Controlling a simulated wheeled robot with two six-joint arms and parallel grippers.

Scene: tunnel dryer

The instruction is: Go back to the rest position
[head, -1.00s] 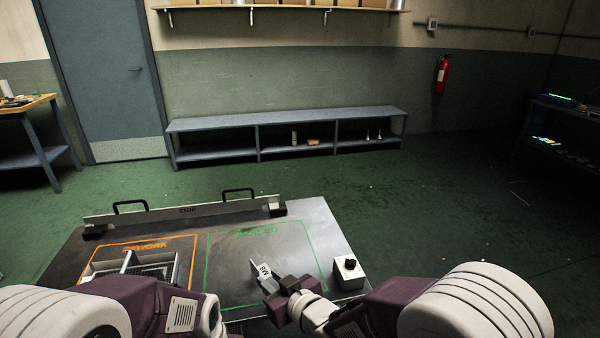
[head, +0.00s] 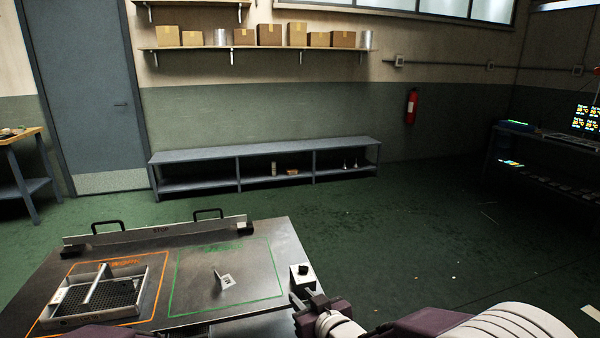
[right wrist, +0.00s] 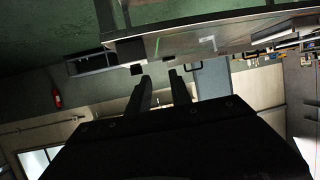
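My right gripper (head: 306,297) is in the head view at the table's right edge, just below the small switch box. In the right wrist view its two fingers (right wrist: 159,80) stand apart with nothing between them. My left gripper is out of view; only a bit of purple at the bottom left edge may be my left arm. A small pale metal bracket with dark marking (head: 225,279) stands inside the green outline on the table (head: 258,318), apart from the right gripper.
A divided metal tray (head: 140,280) sits in the orange rework outline. The switch box (head: 302,276) with a black knob is close to my right gripper. A stop bar (head: 155,232) with two handles lines the table's back. Open green floor (head: 420,230) lies to the right.

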